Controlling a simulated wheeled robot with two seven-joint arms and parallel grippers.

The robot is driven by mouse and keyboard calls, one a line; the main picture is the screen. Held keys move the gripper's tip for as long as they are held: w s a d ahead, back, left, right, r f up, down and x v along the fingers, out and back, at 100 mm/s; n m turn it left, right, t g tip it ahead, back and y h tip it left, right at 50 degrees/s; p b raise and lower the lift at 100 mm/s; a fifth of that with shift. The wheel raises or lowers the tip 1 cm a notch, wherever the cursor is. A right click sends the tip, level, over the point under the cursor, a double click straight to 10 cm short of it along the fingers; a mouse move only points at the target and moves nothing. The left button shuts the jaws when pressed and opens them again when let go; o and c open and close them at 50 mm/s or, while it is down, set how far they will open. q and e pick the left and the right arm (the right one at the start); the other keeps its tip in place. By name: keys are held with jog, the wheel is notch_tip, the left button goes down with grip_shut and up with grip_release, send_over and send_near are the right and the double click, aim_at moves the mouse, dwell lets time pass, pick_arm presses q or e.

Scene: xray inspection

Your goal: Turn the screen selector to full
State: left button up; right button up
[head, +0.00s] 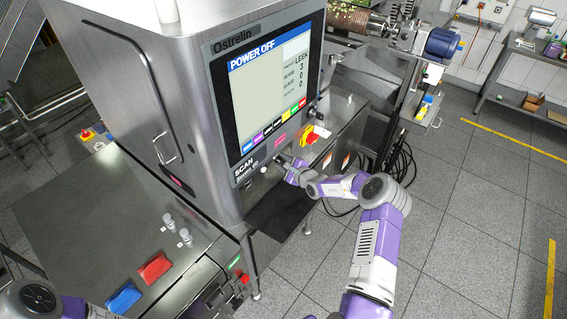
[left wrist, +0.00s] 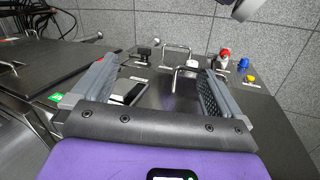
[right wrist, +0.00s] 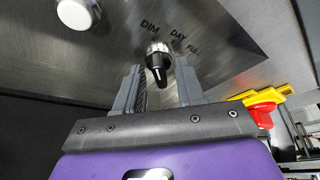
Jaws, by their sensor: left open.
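The screen selector (right wrist: 158,62) is a black knob on a silver collar in the right wrist view. Which label the knob points to is hard to tell. My right gripper (right wrist: 159,88) is open, with its fingers on either side of the knob and gaps visible. In the head view my right gripper (head: 283,163) is at the panel's lower edge, covering the selector. My left gripper (left wrist: 155,85) is open and empty over a steel surface with controls.
The screen (head: 265,85) above reads POWER OFF. A white round button (right wrist: 78,14) and a red-and-yellow switch (right wrist: 262,108) flank the selector. Floor at right is clear.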

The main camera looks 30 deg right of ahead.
grip_shut()
